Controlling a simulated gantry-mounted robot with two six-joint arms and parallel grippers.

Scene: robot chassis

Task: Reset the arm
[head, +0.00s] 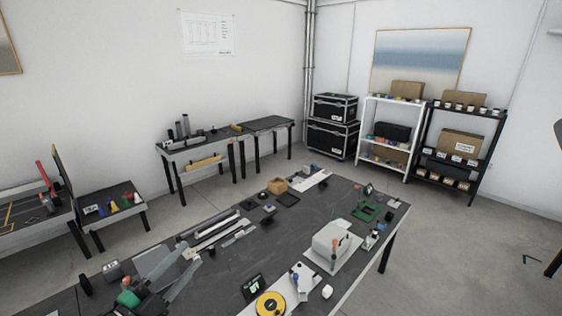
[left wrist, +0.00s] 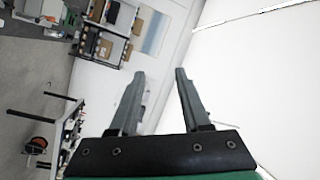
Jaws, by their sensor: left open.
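My left gripper (head: 178,264) is at the lower left of the head view, over the near left part of the dark workbench (head: 315,205). Its grey fingers and green body show there. In the left wrist view the two fingers of my left gripper (left wrist: 160,75) stand apart with nothing between them. Pale wall and ceiling show beyond them. My right gripper is not in either view.
The workbench holds a white box-shaped device (head: 332,244), a yellow disc (head: 270,304), a green board (head: 366,211) and a cardboard box (head: 278,186). Side tables stand at the left and back. Shelves (head: 462,148) and black cases (head: 333,138) stand along the far wall.

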